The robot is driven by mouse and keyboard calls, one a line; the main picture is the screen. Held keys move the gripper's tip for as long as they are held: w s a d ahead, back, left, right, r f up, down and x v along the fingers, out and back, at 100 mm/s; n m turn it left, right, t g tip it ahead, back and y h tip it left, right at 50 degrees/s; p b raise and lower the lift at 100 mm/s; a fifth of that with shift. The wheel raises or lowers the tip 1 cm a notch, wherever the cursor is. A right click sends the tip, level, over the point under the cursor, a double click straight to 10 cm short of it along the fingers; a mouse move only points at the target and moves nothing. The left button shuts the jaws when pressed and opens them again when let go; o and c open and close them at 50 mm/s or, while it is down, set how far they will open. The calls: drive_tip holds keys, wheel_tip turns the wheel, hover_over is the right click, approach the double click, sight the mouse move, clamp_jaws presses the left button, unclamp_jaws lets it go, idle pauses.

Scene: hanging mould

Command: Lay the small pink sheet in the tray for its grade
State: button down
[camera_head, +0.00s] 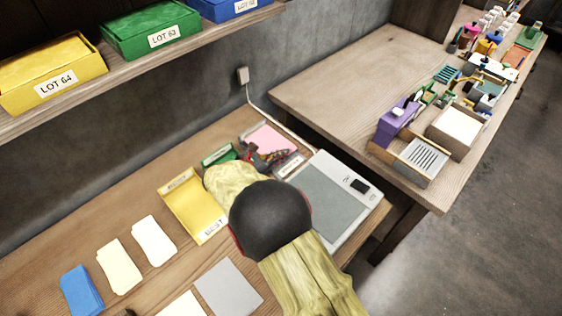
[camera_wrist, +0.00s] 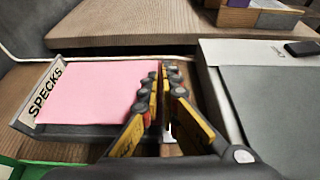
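A pink sheet (camera_wrist: 100,92) lies flat in a dark grey tray with a label reading SPECKS (camera_wrist: 46,92). The pink sheet also shows in the head view (camera_head: 270,138), partly behind my gripper. My gripper (camera_wrist: 165,68) is at the sheet's right edge, over the tray's right side. Its fingertips are close together with a narrow gap. I cannot tell whether the sheet's edge is between them. In the head view my gripper (camera_head: 262,158) is mostly hidden by my wrist.
A yellow tray (camera_head: 193,203) and a green tray (camera_head: 221,155) stand left of the grey tray. A scale (camera_head: 335,200) stands close on the right. Stacks of white, cream and blue sheets (camera_head: 80,290) lie at the front left. A shelf with coloured lot boxes hangs above.

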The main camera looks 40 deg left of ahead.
drive_tip(key=shift+f+b, duration=0.6)
drive_tip(key=shift+f, duration=0.95)
drive_tip(key=shift+f, duration=0.2)
drive_tip(key=c, duration=2.1)
unclamp_jaws()
drive_tip(key=shift+o, duration=0.3)
drive_tip(key=shift+r, duration=0.1)
